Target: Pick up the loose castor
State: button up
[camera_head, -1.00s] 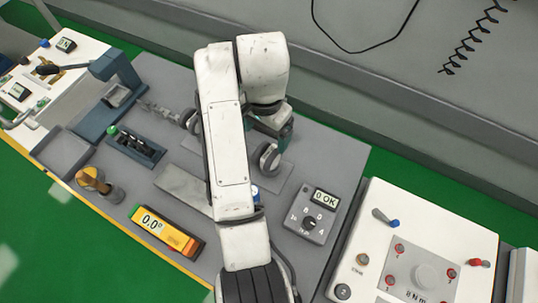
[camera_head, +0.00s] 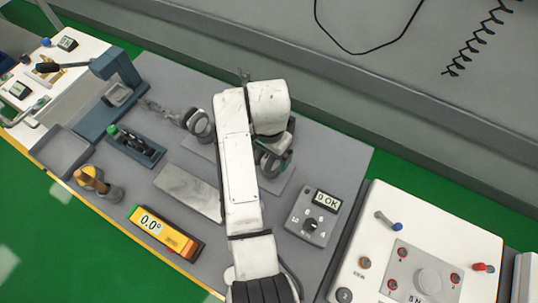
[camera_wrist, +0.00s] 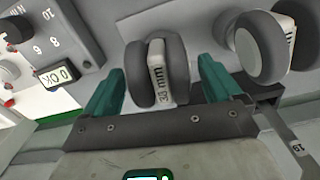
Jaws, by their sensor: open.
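A castor (camera_wrist: 174,68) with grey twin wheels and a white centre marked in mm, the first digits hard to read, stands between my gripper's teal fingers in the wrist view. My gripper (camera_wrist: 160,80) is open, with one finger on each side of the wheels; I cannot tell whether they touch. This castor also shows in the head view (camera_head: 268,161), partly hidden by my arm. A second similar castor (camera_wrist: 258,48) lies to the right in the wrist view and left of my arm in the head view (camera_head: 199,123). I cannot tell which one is loose.
A grey box with a dial and an "0 OK" display (camera_head: 312,218) stands right of my arm. A yellow level reading 0.0° (camera_head: 165,232), a flat metal plate (camera_head: 188,192) and a blue press (camera_head: 118,85) are on the left. The bench front is bounded by a yellow edge.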

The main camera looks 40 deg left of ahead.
jog(key=c, duration=1)
jog(key=shift+c, duration=0.2)
jog(key=shift+r, duration=0.15)
